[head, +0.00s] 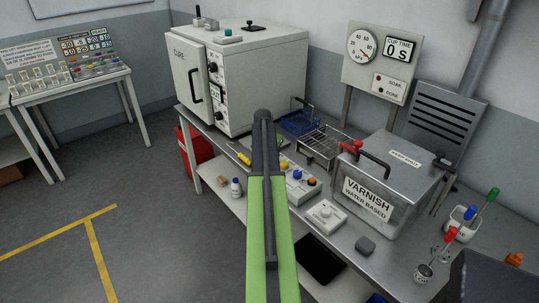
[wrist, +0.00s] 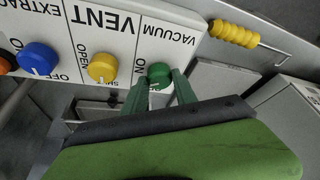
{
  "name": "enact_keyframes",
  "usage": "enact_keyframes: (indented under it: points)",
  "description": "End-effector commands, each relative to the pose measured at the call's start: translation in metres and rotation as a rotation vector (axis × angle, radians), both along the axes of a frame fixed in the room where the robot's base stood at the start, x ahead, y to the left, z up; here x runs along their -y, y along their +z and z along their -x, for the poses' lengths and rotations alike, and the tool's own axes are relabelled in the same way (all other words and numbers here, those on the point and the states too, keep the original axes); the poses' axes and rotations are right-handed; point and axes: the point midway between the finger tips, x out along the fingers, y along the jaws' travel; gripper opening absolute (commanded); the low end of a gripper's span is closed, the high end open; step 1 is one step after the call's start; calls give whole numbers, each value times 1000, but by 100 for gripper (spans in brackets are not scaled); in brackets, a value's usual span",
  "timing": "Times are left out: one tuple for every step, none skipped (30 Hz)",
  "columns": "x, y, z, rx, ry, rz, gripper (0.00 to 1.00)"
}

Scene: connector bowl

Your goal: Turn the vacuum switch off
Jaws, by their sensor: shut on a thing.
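The vacuum switch is a green round knob (wrist: 159,73) under the upside-down label VACUUM on a white control panel (wrist: 122,32) in the wrist view. My gripper (wrist: 158,86) has its two dark green fingers on either side of this knob, shut on it. An ON label shows beside the knob; its pointer direction is not clear. In the head view the panel (head: 297,190) stands on the metal bench, and my arm hides the green knob and my gripper.
On the panel, a yellow vent knob (wrist: 102,68), a blue extract knob (wrist: 38,58) and an orange knob (wrist: 6,64) sit in a row. A yellow-handled tool (wrist: 234,34) lies nearby. The cure oven (head: 250,80) stands behind, the varnish tank (head: 385,190) to the right.

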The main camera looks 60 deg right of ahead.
Motion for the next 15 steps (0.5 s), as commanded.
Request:
enact_keyframes:
  points:
    - [1,1,-3,11,46,7,0]
    - [2,1,-3,11,74,7,0]
    - [2,1,-3,12,111,7,0]
    - [2,1,-2,11,139,7,0]
    - [2,1,-3,12,168,5,0]
    - [2,1,-3,11,207,7,0]
    - [2,1,-3,12,236,6,0]
    - [2,1,-3,13,264,7,0]
    - [2,1,-3,14,301,7,0]
    - [2,1,-2,13,330,7,0]
    - [3,1,-2,13,358,8,0]
    - [3,1,-2,13,396,8,0]
    - [3,1,-2,13,424,7,0]
    - [3,1,-2,13,453,7,0]
    - [3,1,-2,12,492,8,0]
